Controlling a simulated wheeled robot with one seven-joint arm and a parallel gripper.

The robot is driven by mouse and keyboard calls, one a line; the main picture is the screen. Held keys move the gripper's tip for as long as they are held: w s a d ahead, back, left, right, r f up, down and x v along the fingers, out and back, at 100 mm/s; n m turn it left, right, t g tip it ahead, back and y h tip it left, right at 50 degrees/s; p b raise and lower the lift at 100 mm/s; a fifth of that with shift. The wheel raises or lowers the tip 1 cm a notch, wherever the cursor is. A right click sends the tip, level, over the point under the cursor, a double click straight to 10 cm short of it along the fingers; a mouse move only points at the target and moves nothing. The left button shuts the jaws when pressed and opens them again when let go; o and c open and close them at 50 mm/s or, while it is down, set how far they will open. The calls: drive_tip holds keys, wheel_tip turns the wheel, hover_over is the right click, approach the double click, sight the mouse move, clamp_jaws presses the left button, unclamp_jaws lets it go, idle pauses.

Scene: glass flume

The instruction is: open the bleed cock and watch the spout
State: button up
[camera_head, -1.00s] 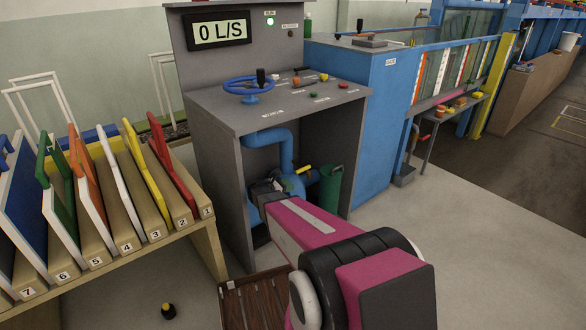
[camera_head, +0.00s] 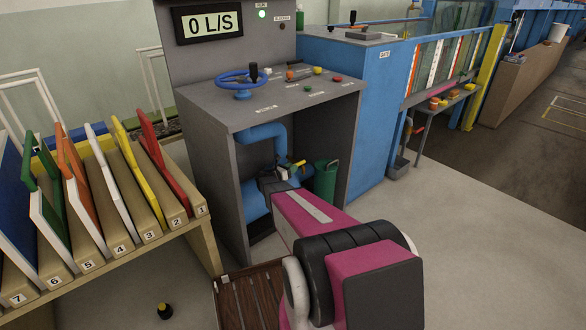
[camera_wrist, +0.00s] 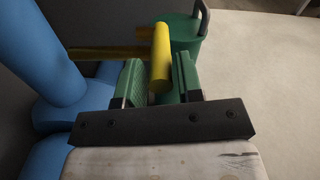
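A yellow lever (camera_head: 299,163), which I take for the bleed cock's handle, shows beside the blue pipework inside the grey console. In the wrist view the lever (camera_wrist: 160,58) stands between the two green-padded fingers of my gripper (camera_wrist: 159,78). The fingers are on either side of it, and narrow gaps seem to show, so the gripper looks open around it. A second yellow bar (camera_wrist: 100,53) runs left behind it. A green can (camera_head: 326,181) with a handle stands right of the lever; it also shows in the wrist view (camera_wrist: 190,32). I cannot make out a spout or any flow.
The grey console (camera_head: 265,107) has side walls around the pipework (camera_head: 266,132). Its display (camera_head: 207,21) reads 0 L/S. A rack of numbered boards (camera_head: 150,220) stands left. Floor (camera_head: 470,220) is clear on the right.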

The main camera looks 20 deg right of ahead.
drive_tip(key=shift+w+d, duration=0.2)
drive_tip(key=shift+d, duration=0.4)
clamp_jaws()
drive_tip(key=shift+s+d+r+g+y, duration=0.1)
drive_tip(key=shift+r+g+y, duration=0.3)
drive_tip(key=shift+r+y, duration=0.45)
drive_tip(key=shift+d+r+g+y, duration=0.1)
drive_tip(key=shift+r+g+y, duration=0.1)
drive_tip(key=shift+y, duration=0.45)
drive_tip(key=shift+r+g+y, duration=0.15)
drive_tip(key=shift+g+y, duration=0.05)
drive_tip(key=shift+y, duration=0.4)
unclamp_jaws()
